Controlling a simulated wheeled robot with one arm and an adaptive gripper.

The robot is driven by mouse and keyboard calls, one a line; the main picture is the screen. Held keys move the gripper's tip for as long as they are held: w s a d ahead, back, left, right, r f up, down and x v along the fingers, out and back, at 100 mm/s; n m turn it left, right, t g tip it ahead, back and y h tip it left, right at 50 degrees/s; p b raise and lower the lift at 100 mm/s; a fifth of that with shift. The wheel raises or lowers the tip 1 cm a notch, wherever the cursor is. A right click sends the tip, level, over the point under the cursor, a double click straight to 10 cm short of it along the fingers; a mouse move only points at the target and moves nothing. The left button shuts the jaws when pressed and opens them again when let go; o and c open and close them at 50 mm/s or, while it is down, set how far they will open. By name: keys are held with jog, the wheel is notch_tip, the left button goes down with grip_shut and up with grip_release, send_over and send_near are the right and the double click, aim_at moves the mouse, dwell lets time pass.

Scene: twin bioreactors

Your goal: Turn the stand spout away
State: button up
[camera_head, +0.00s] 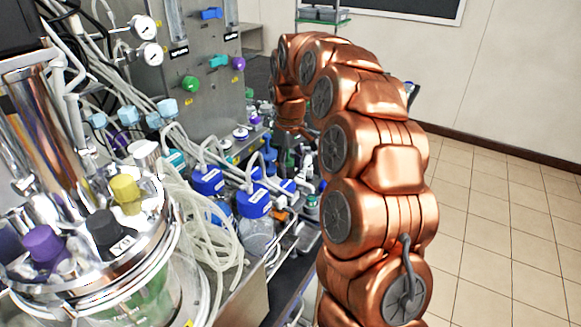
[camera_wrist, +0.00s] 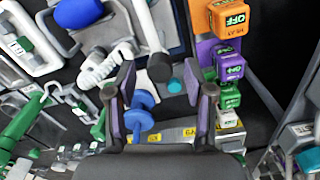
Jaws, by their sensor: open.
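In the wrist view my gripper (camera_wrist: 167,82) is open, with its two dark, purple-padded fingers apart. A pale rod with a black end (camera_wrist: 159,66) reaches down from the top to the gap between the fingertips. It may be the stand spout, but I cannot tell for sure. A blue double-lobed knob (camera_wrist: 140,112) shows between the fingers, closer to the left one. Contact with either finger cannot be made out. In the head view my gripper (camera_head: 290,152) is small and dark beyond the blue-capped bottles, partly hidden by my arm and the clutter.
Orange, purple and green blocks marked OFF (camera_wrist: 230,60) stand just right of the right finger. Blue-capped bottles (camera_head: 254,203) and looped clear tubing (camera_head: 205,235) crowd the bench. A steel bioreactor vessel (camera_head: 100,275) stands at left front. The tiled floor (camera_head: 500,220) at right is clear.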

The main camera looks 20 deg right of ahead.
jog(key=shift+f, duration=0.5)
grip_shut()
dwell(0.5)
